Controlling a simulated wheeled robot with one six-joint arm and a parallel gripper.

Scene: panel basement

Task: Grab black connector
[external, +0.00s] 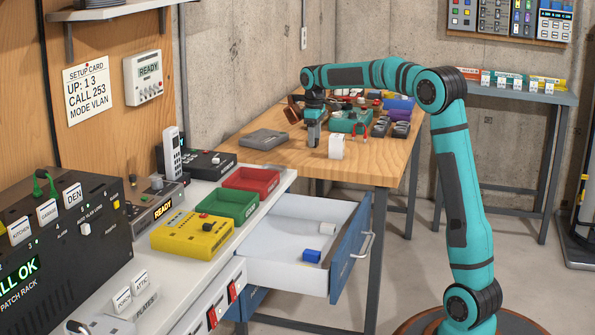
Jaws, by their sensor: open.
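My gripper (313,138) points down over the wooden workbench (285,163), just left of a white block (336,147). It is open, with nothing visible between its fingers. I cannot pick out the black connector for certain. Two dark grey or black pieces, one (380,126) beside the other (401,129), lie near the bench's right edge, to the right of my gripper. They are too small to identify. The gripper and wrist hide part of the bench behind them.
A teal box (350,121), a purple box (399,107) and small clutter crowd the bench's back. A flat grey case (264,139) lies left of my gripper. The bench's front is mostly bare.

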